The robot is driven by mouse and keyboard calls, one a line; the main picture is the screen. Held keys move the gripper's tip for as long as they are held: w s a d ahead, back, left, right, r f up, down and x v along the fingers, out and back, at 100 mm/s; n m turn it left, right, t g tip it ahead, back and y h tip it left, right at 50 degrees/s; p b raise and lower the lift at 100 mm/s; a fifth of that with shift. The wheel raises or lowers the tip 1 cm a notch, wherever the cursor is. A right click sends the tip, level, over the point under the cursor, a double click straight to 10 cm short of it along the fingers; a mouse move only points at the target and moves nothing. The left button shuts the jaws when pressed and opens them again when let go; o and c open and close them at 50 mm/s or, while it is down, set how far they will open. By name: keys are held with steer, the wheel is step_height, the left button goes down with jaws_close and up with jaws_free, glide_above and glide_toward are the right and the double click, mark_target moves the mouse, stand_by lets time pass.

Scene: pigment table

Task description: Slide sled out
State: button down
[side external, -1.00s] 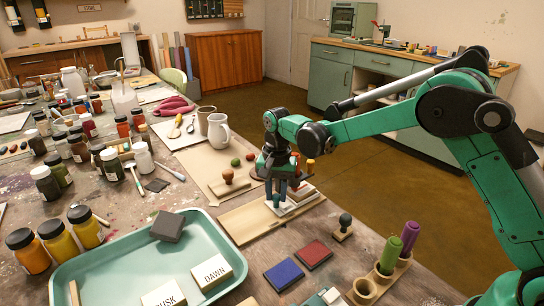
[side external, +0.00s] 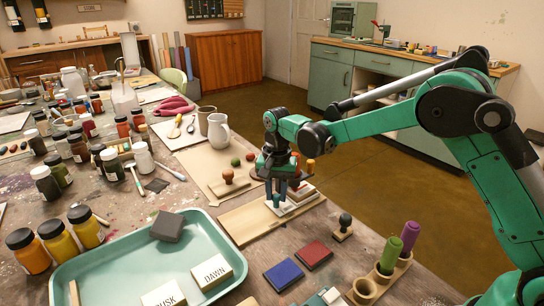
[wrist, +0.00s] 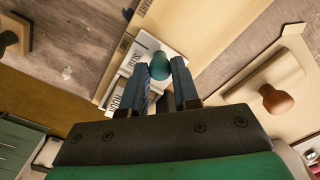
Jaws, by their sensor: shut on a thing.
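My gripper (side external: 277,190) points down over the far end of a pale wooden board. In the wrist view, its two blue fingers (wrist: 161,72) are shut on a round teal knob (wrist: 159,62). The knob stands on a light-coloured piece that looks like the sled (wrist: 172,49), at one end of the wooden board (wrist: 205,30). The board also shows in the side view (side external: 247,230). White blocks with dark lettering (wrist: 124,92) lie close beside the knob. The fingers hide part of the sled, and how it meets the board cannot be told.
A brown-knobbed stamp (side external: 229,177) stands on a neighbouring board. A teal tray (side external: 115,262) with blocks lies at the front left. Blue (side external: 284,274) and red (side external: 314,254) pads and a dark-knobbed stamp (side external: 344,222) lie in front of the board. Bare table separates the tray and pads.

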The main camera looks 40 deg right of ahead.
steer(key=a, duration=1.1)
steer(key=c, duration=0.7)
jaws_free()
steer(key=shift+d, duration=0.1)
steer(key=shift+o, duration=0.2)
step_height(320, 180, up, 6)
steer(key=shift+f, duration=0.2)
